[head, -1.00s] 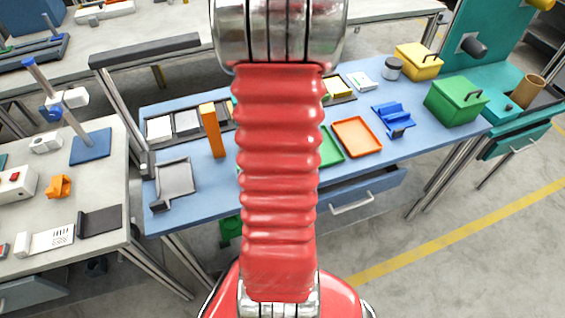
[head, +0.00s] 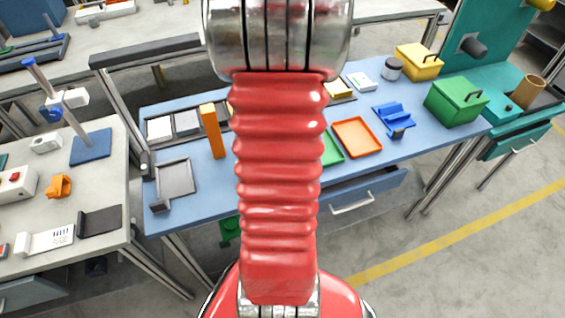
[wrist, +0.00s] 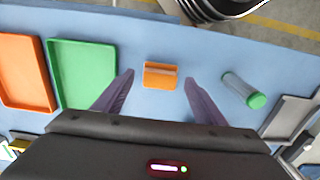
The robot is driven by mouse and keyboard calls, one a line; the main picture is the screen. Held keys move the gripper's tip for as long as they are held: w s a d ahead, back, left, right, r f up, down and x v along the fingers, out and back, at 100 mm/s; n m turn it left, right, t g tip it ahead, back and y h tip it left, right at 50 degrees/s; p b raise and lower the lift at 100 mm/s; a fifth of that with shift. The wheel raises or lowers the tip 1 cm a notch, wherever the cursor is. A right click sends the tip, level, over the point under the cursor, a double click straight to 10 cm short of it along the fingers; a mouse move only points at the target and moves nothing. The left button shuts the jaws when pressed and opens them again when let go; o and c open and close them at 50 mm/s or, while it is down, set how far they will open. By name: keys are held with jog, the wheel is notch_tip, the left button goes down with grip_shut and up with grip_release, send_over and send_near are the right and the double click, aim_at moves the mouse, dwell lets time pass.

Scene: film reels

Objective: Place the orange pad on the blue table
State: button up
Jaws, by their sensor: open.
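In the wrist view, an orange pad (wrist: 160,82), with a paler strip across its middle, appears to lie on the blue table (wrist: 200,45). My gripper (wrist: 158,77) is open, with one finger on each side of the pad and a visible gap to both. I cannot tell its height above the table. In the head view, the blue table (head: 262,190) is in front of me. My red arm hides my gripper there, and the pad cannot be made out.
A green tray (wrist: 85,75) and an orange tray (wrist: 22,72) lie left of the pad in the wrist view. A green-capped cylinder (wrist: 240,88) and a grey tray (wrist: 290,117) are to its right. In the head view, an upright orange block (head: 212,132) stands left of my arm.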

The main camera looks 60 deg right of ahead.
notch_tip(320, 180, up, 10)
jog(key=shift+f, duration=0.15)
dwell(0.9)
jog(key=shift+w, duration=0.1)
jog(key=w+a+r+n+t+h, duration=0.1)
jog(key=w+a+r+n, duration=0.1)
jog(key=w+a+r, duration=0.35)
jog(key=w+a+r+n+t, duration=0.1)
jog(key=w+a+r+n, duration=0.1)
jog(key=w+a, duration=0.6)
jog(key=s+a+r+n+t, duration=0.1)
jog(key=a+r+n, duration=0.1)
jog(key=a, duration=1)
jog(key=s+a+r+n+t+y, duration=0.1)
jog(key=a+r+n+t, duration=0.1)
jog(key=a, duration=0.9)
jog(key=shift+s+a+r+n+t, duration=0.2)
jog(key=shift+a+r+n+t, duration=0.15)
jog(key=shift+r+n, duration=0.15)
